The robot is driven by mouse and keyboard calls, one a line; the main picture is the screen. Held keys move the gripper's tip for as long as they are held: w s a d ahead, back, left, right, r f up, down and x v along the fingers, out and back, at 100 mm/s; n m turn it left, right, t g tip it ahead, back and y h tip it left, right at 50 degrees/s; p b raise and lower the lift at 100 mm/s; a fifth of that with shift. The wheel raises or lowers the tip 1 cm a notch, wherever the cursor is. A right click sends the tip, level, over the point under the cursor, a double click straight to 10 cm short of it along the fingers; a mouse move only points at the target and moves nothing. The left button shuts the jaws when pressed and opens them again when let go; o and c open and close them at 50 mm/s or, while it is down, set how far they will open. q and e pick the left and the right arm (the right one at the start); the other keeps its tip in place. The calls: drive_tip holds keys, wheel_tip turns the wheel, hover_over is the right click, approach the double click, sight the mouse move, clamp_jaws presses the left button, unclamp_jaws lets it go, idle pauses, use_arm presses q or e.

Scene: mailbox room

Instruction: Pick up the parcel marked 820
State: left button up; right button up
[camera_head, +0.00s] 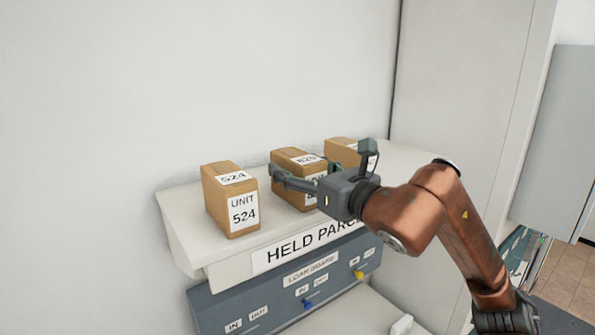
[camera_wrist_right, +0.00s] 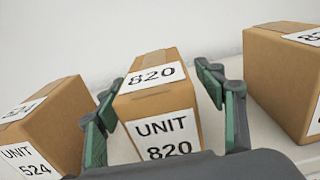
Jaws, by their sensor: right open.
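The parcel marked 820 (camera_wrist_right: 158,92) is a brown box with white labels, upright on the shelf, centred in the right wrist view. In the head view it is the middle box (camera_head: 290,163), partly hidden behind my right gripper. My right gripper (camera_wrist_right: 162,108) is open, with one green-padded finger on each side of the 820 parcel. I see small gaps between the pads and the box sides. In the head view my right gripper (camera_head: 285,175) reaches in from the right. My left gripper is not in view.
The parcel marked 524 (camera_head: 231,200) stands to the left on the white shelf (camera_head: 180,222). A third parcel (camera_head: 341,151) stands to the right, partly hidden by my gripper. A grey key board (camera_head: 235,302) is below the shelf's "HELD PARCELS" sign. The wall is behind.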

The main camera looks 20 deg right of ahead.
drive_tip(key=shift+w, duration=0.1)
drive_tip(key=c, duration=1.5)
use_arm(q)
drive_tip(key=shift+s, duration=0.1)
use_arm(e)
drive_tip(key=shift+c, duration=0.5)
drive_tip(key=shift+r, duration=0.1)
